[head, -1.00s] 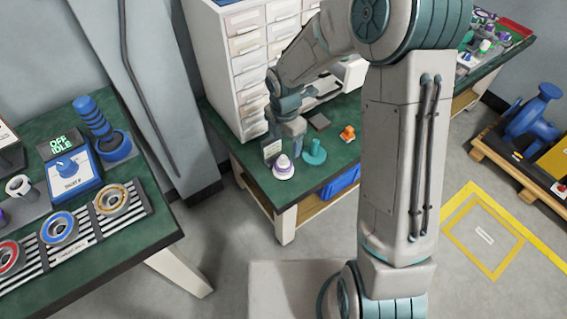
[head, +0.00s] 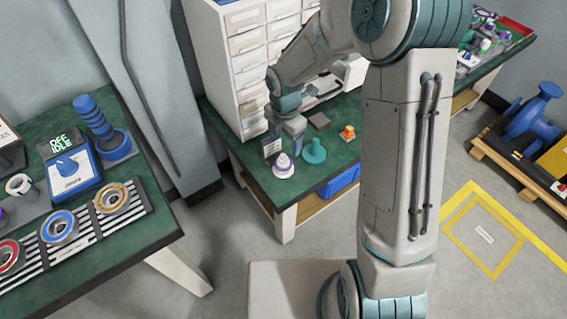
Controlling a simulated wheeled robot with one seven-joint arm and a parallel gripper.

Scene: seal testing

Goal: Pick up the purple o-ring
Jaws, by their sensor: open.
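A white stepped cone (head: 284,171) stands near the front corner of the green-topped bench, with a small purple ring (head: 283,161) around its upper part. This looks like the purple o-ring. My gripper (head: 293,140) is small in the head view. It points down just above and slightly behind the white cone, and it is open. I see nothing held in it. The fingertips are too small to make out clearly, and I cannot tell whether they touch the ring.
A teal cone (head: 314,152) stands close on the right of the white one. A small label card (head: 272,148) is just behind left. An orange part (head: 348,132) lies further right. A white drawer cabinet (head: 240,60) rises behind. Another bench (head: 150,235) holds several bearings at left.

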